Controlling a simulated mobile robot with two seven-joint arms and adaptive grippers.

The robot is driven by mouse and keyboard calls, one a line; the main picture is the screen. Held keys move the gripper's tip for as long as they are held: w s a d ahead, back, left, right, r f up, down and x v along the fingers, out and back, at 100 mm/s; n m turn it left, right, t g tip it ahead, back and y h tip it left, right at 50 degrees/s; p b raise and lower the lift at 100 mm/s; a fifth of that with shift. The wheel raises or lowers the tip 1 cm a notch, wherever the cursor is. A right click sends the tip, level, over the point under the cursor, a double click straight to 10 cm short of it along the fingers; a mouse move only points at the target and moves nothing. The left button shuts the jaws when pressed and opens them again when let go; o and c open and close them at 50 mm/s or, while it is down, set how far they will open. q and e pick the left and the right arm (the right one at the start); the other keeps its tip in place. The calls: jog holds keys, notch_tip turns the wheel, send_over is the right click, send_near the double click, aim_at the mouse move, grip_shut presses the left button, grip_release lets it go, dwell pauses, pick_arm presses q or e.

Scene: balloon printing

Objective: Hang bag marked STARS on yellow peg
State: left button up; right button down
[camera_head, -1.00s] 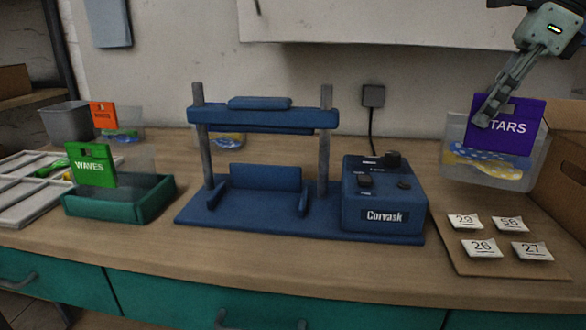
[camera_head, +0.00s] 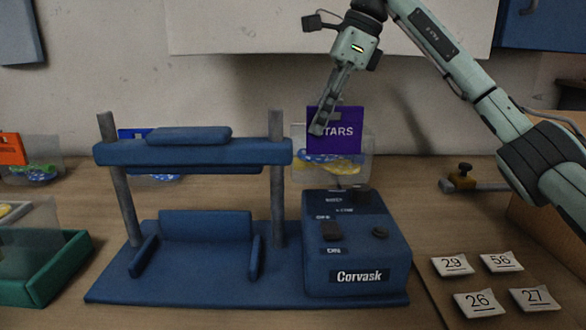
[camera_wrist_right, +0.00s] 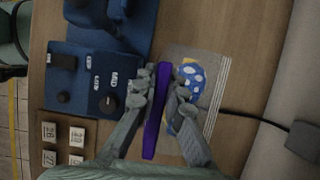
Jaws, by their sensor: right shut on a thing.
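The bag marked STARS is a clear pouch with a purple header card (camera_head: 336,131) and blue and yellow balloons inside. My right gripper (camera_head: 319,128) is shut on the purple card, and the bag hangs upright behind the control box of the press. In the right wrist view the card (camera_wrist_right: 156,112) shows edge-on between the fingers of my right gripper (camera_wrist_right: 160,92), with the clear pouch (camera_wrist_right: 190,84) beyond. No yellow peg is visible in these frames. My left gripper is out of view.
The blue Corvask press (camera_head: 245,275) fills the centre of the bench. A bag with an orange card (camera_head: 11,149) and a green tray (camera_head: 72,265) are at left. Numbered tags (camera_head: 502,262) lie at right, before a brass clamp-like piece (camera_head: 462,176). A blue-carded bag (camera_head: 135,133) is behind the press.

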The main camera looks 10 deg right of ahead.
aim_at(319, 153)
notch_tip(319, 153, down, 4)
jog(key=shift+w+a+r, duration=0.1)
jog(key=shift+f, duration=0.25)
notch_tip(319, 153, down, 3)
jog(key=shift+f, duration=0.2)
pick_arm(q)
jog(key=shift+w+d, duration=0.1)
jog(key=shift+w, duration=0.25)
pick_arm(e)
jog(key=c, duration=1.6)
grip_release()
jog(key=shift+f, duration=0.1)
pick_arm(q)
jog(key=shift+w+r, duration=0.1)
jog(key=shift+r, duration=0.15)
